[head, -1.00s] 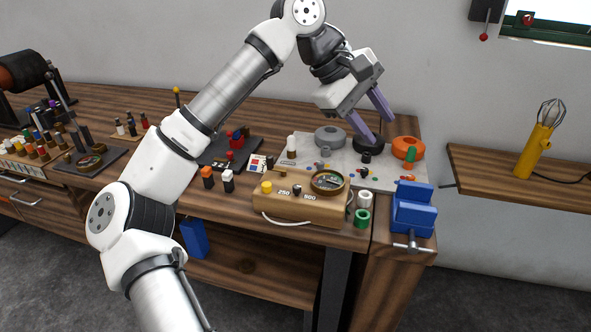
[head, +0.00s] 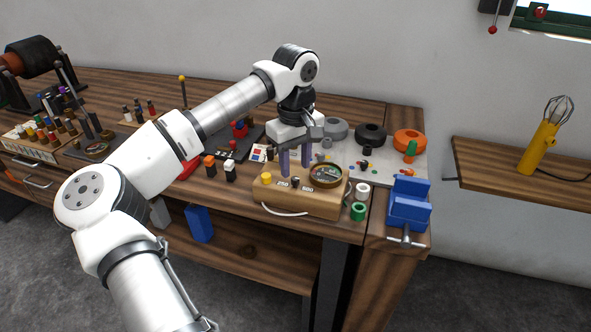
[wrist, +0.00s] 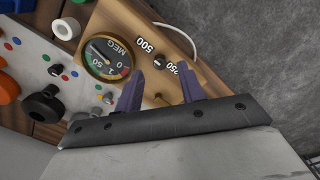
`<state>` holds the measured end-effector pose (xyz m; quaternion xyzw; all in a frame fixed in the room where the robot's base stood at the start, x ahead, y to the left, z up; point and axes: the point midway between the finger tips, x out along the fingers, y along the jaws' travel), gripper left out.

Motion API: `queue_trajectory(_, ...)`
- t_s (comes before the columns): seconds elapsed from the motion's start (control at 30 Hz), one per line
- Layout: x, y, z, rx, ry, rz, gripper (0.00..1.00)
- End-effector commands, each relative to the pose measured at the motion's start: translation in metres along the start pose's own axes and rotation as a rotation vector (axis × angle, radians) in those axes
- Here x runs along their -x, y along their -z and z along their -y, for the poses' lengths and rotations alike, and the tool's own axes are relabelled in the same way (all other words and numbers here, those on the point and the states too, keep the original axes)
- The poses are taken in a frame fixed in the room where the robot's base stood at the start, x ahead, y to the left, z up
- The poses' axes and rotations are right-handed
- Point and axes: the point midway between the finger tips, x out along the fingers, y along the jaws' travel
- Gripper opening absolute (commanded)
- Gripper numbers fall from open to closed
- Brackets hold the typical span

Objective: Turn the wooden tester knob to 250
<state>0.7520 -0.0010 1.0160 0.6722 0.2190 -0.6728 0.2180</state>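The wooden tester (head: 318,205) sits on the workbench near its front edge, with a round MEG dial (head: 326,175) at its right and a yellow knob (head: 266,178) at its left. A small dark knob (wrist: 159,62) lies between the labels 500 and 250 in the wrist view; it also shows in the head view (head: 295,182). My gripper (head: 295,172) points down over the tester with its two purple fingers apart. In the wrist view my gripper (wrist: 160,85) is open, and the small knob shows between and just beyond the fingertips. Contact with the tester cannot be told.
A blue vise (head: 409,205) stands to the right at the bench edge. White (head: 361,188) and green (head: 358,212) spools stand beside the tester. Grey, black and orange round parts (head: 409,139) lie behind on a pale board. A white cable loops in front of the tester.

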Motion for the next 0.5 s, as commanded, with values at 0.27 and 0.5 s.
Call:
queue_trajectory(0.27,-0.031,0.000,0.000,0.000,-0.002,0.001,0.39)
queue_trajectory(0.5,-0.035,0.000,0.000,0.000,-0.002,0.000,0.39)
